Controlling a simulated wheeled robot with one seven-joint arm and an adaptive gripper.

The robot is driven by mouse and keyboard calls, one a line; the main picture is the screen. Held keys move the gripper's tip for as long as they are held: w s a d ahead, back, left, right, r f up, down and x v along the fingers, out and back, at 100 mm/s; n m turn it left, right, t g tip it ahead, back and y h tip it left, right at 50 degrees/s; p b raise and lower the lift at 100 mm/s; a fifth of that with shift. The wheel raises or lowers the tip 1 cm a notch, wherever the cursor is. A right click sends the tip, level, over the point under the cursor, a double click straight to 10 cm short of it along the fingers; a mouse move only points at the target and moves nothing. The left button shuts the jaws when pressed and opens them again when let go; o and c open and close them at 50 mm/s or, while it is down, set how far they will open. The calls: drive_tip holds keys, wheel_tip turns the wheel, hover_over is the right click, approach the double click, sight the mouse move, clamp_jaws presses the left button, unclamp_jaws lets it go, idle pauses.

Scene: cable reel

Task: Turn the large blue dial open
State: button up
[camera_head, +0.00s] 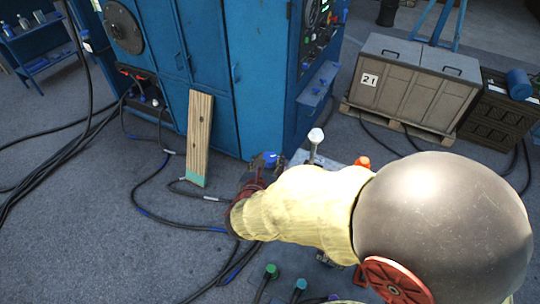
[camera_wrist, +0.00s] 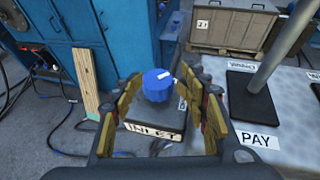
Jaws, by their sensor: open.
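The large blue dial (camera_wrist: 157,88) shows in the wrist view, round and ridged, with a white mark on its upper right. It sits above a plate labelled INLET (camera_wrist: 155,132). My gripper (camera_wrist: 163,82) is open, with one yellow-padded finger on each side of the dial. Gaps show between the dial and both fingers in the picture. I cannot tell how deep the fingers reach around it. In the head view my yellow-sleeved arm hides most of the gripper. A small blue piece (camera_head: 265,160) shows just beyond it; I cannot tell if this is the dial.
A grey panel with a PAY label (camera_wrist: 258,140) and an upright lever (camera_wrist: 275,65) lies to the right. A wooden plank (camera_head: 199,138) leans on the blue cabinet (camera_head: 205,50). A crate marked 21 (camera_head: 415,85) stands behind. Cables (camera_head: 165,215) cross the floor.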

drive_tip(key=s+a+r+p, duration=0.3)
drive_tip(key=s+a, duration=0.1)
drive_tip(key=a, duration=0.2)
drive_tip(key=shift+r, duration=0.15)
idle(0.7)
drive_tip(key=shift+s, duration=0.2)
drive_tip(key=v, duration=1.1)
drive_tip(key=shift+s+r, duration=0.2)
drive_tip(key=shift+s, duration=0.15)
drive_tip(key=shift+a, duration=0.1)
